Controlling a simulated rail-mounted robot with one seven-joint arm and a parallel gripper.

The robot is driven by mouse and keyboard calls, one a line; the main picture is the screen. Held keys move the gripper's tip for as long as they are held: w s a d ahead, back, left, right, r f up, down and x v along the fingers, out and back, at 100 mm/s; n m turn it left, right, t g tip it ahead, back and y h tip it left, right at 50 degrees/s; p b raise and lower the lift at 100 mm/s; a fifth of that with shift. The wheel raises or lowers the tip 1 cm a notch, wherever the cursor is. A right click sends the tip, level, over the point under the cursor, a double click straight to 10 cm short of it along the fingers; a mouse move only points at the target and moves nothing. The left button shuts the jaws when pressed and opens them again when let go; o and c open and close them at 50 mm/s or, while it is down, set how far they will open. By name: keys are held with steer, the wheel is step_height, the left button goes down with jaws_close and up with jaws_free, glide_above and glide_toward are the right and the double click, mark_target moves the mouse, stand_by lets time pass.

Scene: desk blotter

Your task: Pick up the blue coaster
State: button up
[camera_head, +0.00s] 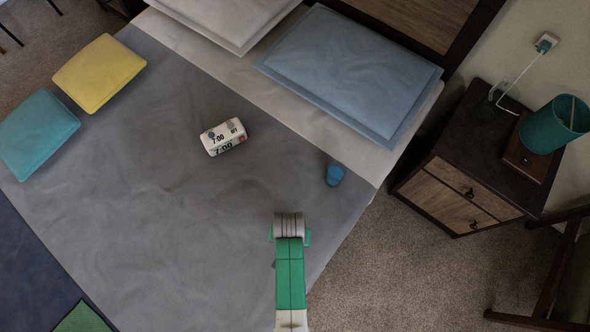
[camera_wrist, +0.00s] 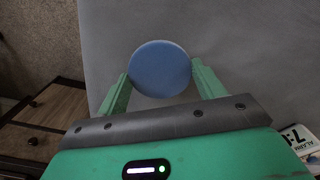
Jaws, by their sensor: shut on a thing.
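The blue coaster (camera_wrist: 160,68) is a round flat disc in the wrist view. It sits between the two green fingers of my gripper (camera_wrist: 161,86), which are shut on its opposite edges. In the head view my gripper (camera_head: 289,226) is over the right part of the grey bed cover, and the coaster is hidden beneath it. I cannot tell whether the coaster is clear of the cover.
A white alarm clock (camera_head: 223,137) lies on the grey cover (camera_head: 150,220). Yellow (camera_head: 99,73), teal (camera_head: 37,134) and blue (camera_head: 350,70) pillows lie around. A nightstand (camera_head: 465,185) with a teal lamp (camera_head: 555,124) is at right.

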steer(key=s+a, duration=0.1)
steer(key=s, duration=0.2)
steer(key=s+a+p, duration=0.1)
steer(key=s, duration=0.3)
steer(key=s+a+r, duration=0.1)
steer(key=s, duration=0.2)
steer(key=shift+s+a+p, duration=0.15)
steer(key=shift+a+p, duration=0.15)
